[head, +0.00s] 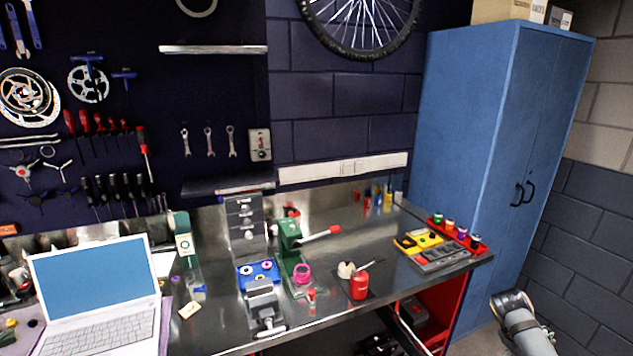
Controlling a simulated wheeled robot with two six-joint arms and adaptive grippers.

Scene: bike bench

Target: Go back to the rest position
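Part of my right arm (524,330), grey with a dark rounded joint, shows at the lower right, beside the bench and in front of the blue cabinet. No fingers show on it. My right gripper is out of view. My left arm and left gripper are not in view. The steel workbench (215,325) runs across the lower part of the head view, and my visible arm part appears apart from it.
On the bench are an open laptop (95,285), a grey vise (263,305), a green press (290,240) with a red handle, a red container (359,287) and a tray (440,257). A tall blue cabinet (470,130) stands right. Tools hang on the dark wall panel (215,90).

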